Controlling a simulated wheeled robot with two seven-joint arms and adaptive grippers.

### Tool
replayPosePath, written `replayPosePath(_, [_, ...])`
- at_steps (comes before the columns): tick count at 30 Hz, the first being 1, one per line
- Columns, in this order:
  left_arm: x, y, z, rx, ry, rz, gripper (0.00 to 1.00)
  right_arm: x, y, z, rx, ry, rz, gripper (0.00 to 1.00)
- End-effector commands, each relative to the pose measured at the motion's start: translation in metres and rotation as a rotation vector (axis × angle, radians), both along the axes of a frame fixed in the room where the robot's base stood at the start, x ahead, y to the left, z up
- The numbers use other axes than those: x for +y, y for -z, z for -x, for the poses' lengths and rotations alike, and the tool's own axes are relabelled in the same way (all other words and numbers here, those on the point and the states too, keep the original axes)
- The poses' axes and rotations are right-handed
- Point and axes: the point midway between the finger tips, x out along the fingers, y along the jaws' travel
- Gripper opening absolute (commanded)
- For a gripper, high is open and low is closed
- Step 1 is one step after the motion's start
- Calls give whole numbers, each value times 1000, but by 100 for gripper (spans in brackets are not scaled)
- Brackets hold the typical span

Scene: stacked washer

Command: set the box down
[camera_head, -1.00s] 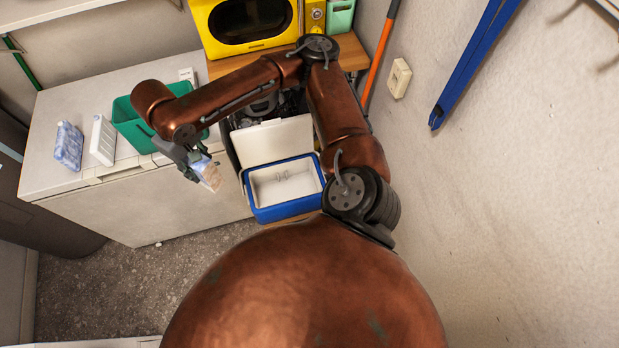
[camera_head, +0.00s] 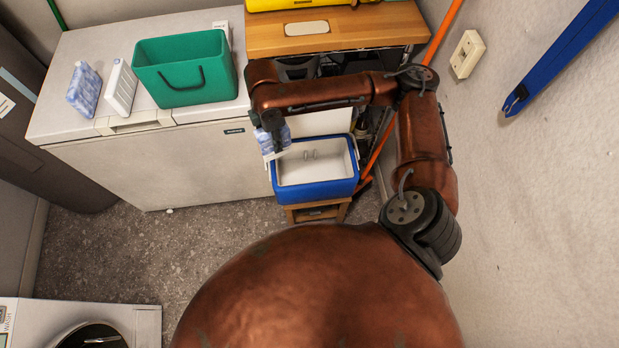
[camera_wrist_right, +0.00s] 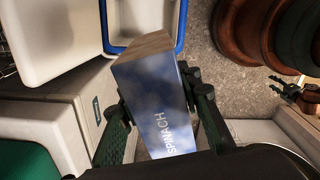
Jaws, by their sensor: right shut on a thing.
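The spinach box (camera_wrist_right: 158,110) has a blue, cloudy face lettered "SPINACH" and a paler end. My right gripper (camera_wrist_right: 160,92) is shut on it, with one finger on each side. In the head view the box (camera_head: 270,143) hangs from my right gripper (camera_head: 273,132) at the left rim of the blue cooler (camera_head: 318,191). I cannot tell how high it is above the rim. The open cooler shows a white, empty-looking inside, and its rim also shows in the wrist view (camera_wrist_right: 181,30). A dark gripper-like part, seemingly my left gripper (camera_wrist_right: 283,90), shows small in the wrist view.
The cooler stands on a wooden stool (camera_head: 302,214). Left is a white chest freezer (camera_head: 150,168) bearing a green bin (camera_head: 185,95) and two pale packs (camera_head: 84,92) (camera_head: 121,88). A wooden table (camera_head: 345,28) stands behind. A wall closes the right.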

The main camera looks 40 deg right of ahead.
Motion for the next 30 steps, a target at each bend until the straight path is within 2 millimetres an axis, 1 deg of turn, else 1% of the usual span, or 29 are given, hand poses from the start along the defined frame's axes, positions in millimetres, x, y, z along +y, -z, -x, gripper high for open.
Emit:
replayPosePath(1, [0, 18, 3, 10, -2, 0, 40, -6, 33, -2, 10, -91, 0, 0])
replayPosePath(2, [-1, 23, 3, 14, -3, 1, 40, -8, 44, -4, 9, -156, 0, 0])
replayPosePath(3, [-1, 30, 3, 18, -4, 0, 40, -12, 60, -6, 10, -241, -2, 0])
replayPosePath(5, [-1, 39, 4, 26, -6, 1, 40, -18, 83, -9, 9, -368, -1, 0])
replayPosePath(6, [-2, 46, 4, 31, -7, 1, 40, -23, 99, -10, 11, -453, -2, 0])
replayPosePath(8, [-2, 55, 5, 39, -10, 1, 40, -29, 122, -12, 10, -580, -3, 0])
replayPosePath(9, [-2, 61, 5, 44, -11, 2, 40, -33, 138, -13, 11, -664, -4, 0])
replayPosePath(12, [-3, 74, 6, 56, -14, 2, 40, -43, 173, -15, 10, -860, -5, 0])
replayPosePath(15, [-4, 84, 7, 66, -16, 2, 40, -51, 201, -16, 8, -1023, -4, 0])
replayPosePath(18, [-4, 90, 8, 74, -18, 2, 40, -57, 219, -16, 5, -1144, -3, 0])
replayPosePath(23, [-3, 93, 6, 77, -20, 3, 40, -62, 233, -17, 0, -1245, 0, 0])
replayPosePath(26, [-4, 91, -3, 76, -24, 3, 40, -63, 244, -17, 0, -1263, -2, 0])
replayPosePath(30, [-5, 80, -23, 74, -34, 5, 40, -63, 268, -16, 3, -1262, -2, 0])
